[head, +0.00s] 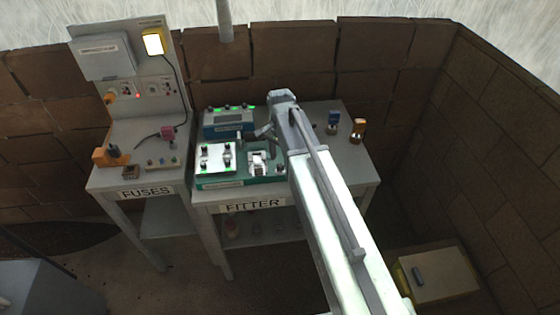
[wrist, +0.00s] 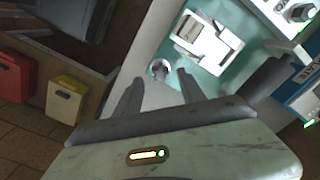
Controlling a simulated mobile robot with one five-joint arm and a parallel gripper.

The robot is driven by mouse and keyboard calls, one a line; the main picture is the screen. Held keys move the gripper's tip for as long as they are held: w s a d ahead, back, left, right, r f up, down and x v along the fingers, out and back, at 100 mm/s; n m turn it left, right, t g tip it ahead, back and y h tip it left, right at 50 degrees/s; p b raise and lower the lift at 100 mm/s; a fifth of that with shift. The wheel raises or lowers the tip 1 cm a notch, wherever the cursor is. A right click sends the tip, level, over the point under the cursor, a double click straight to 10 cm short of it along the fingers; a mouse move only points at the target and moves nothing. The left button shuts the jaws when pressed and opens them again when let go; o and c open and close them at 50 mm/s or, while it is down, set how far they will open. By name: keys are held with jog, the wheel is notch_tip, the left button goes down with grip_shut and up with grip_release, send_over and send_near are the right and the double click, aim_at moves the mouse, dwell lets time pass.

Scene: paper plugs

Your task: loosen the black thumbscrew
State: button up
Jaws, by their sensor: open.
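A green fixture (head: 235,181) sits on the FITTER bench, with a white plate (head: 215,157) carrying several dark knobs. To its right is a white clamp-like block (head: 259,162), which also shows in the wrist view (wrist: 206,40). In the wrist view a small round dark-grey knob (wrist: 159,68) sits near a corner of the green fixture. I cannot tell for sure which knob is the black thumbscrew. My gripper (wrist: 158,78) is open and empty; its fingertips lie to either side of the small knob in the picture, apparently above it. In the head view my arm partly hides the fixture's right side.
A blue box (head: 229,122) with green lights stands behind the fixture. Blue (head: 333,121) and orange (head: 358,129) items stand on the bench's right. The FUSES bench (head: 140,190) adjoins at left. A box (head: 438,276) stands on the floor at right.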

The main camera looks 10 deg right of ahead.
aim_at(280, 165)
jog(key=shift+r, duration=0.45)
jog(key=shift+f, duration=0.1)
jog(key=m, duration=1.2)
jog(key=shift+f, duration=0.1)
jog(key=shift+f+b, duration=2)
jog(key=shift+b, duration=0.05)
